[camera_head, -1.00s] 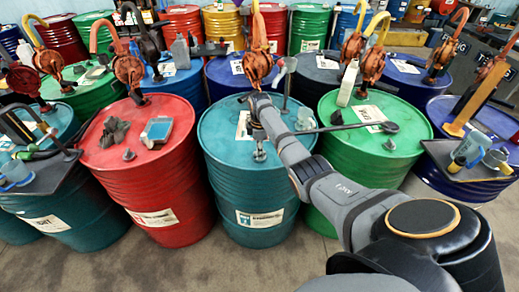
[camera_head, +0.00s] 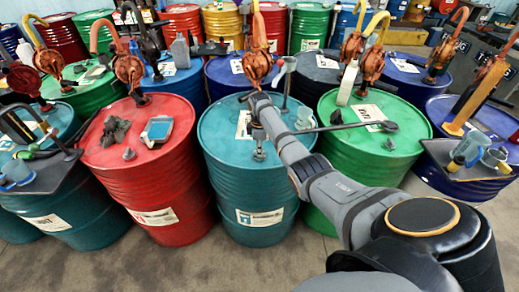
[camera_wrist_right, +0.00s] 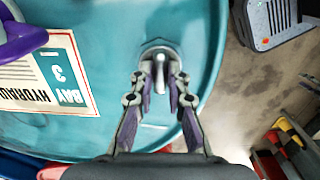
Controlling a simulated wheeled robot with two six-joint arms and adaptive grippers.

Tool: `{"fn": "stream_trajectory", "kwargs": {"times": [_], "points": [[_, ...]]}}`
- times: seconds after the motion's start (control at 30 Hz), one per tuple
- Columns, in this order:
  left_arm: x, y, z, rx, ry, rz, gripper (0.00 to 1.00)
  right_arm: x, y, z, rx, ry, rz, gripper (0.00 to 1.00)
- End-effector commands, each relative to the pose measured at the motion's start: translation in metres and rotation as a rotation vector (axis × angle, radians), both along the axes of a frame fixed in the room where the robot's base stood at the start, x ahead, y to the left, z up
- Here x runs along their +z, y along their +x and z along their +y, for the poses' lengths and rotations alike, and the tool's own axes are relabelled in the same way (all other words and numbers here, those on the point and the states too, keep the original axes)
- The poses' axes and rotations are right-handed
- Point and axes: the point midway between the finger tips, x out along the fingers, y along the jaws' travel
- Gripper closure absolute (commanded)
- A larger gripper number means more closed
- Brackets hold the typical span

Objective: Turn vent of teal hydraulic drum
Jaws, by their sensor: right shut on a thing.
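The teal hydraulic drum (camera_head: 250,190) stands in the middle of the front row, with a white label on its side and another on its lid. Its vent (camera_head: 259,153) is a small metal fitting near the front of the lid. The right wrist view shows the vent (camera_wrist_right: 158,50) from above, at the lid's edge, with a narrow upright handle. My right gripper (camera_wrist_right: 160,84) is shut on the vent, one finger on each side of its handle. In the head view my right arm hides part of the lid. My left gripper is not in view.
A red drum (camera_head: 160,190) stands left and a green drum (camera_head: 375,148) right. A long-handled tool (camera_head: 335,128) lies across behind my right arm. An orange pump (camera_head: 257,65) and a grey-handled fitting (camera_head: 285,75) rise at the back of the teal lid.

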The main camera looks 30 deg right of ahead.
Motion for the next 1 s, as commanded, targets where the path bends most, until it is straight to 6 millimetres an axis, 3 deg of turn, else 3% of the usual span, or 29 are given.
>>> {"fn": "stream_trajectory", "kwargs": {"times": [0.5, 1.0], "points": [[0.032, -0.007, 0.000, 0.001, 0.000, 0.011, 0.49, 0.004, 0.000, -0.001, -0.413, -0.002, 0.000, 1.00], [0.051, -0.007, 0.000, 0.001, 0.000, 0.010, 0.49, 0.003, 0.001, -0.001, -0.887, -0.002, -0.003, 1.00]]}}
